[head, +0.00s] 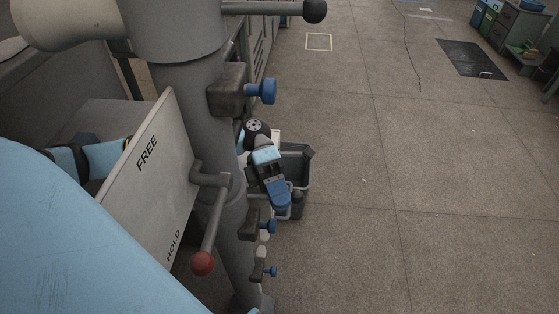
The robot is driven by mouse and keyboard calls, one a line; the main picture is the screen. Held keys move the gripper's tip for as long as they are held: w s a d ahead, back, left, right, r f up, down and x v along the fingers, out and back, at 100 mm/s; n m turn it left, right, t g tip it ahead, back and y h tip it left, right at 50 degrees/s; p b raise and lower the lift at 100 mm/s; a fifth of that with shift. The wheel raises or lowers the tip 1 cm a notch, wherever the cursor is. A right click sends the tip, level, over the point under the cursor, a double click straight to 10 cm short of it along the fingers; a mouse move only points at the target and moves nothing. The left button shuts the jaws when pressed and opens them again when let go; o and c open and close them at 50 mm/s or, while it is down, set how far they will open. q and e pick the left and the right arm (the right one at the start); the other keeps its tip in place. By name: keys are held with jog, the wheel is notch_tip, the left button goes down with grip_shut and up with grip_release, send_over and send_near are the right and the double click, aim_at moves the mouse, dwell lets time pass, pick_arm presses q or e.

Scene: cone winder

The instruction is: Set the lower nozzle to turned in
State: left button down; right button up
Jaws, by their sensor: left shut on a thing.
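My left gripper (278,195) shows beside the right of the grey column, pointing down. It is shut on a blue part, but its own body hides most of the grip. I cannot tell surely which part it holds. My right gripper is not in view.
A white plate (151,170) marked FREE and HOLD stands left of the column. A lever with a red ball (203,263) hangs near HOLD. A black-ended lever (314,11) sticks out at the top. A grey bin (298,157) stands behind my gripper. The floor right is open.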

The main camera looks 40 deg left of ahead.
pick_arm(q)
jog(key=shift+w+d+r, duration=0.1)
jog(key=shift+d+r, duration=0.1)
jog(key=shift+r, duration=0.05)
jog(key=c, duration=1.2)
grip_release()
jog(key=shift+o, duration=0.3)
jog(key=shift+w+d, duration=0.1)
jog(key=shift+d, duration=0.2)
jog(key=shift+a+f, duration=0.15)
jog(key=shift+a, duration=0.15)
jog(key=shift+w+a, duration=0.15)
jog(key=shift+a, duration=0.1)
jog(key=v, duration=1.3)
jog(key=shift+b, duration=0.4)
jog(key=shift+w+d, duration=0.1)
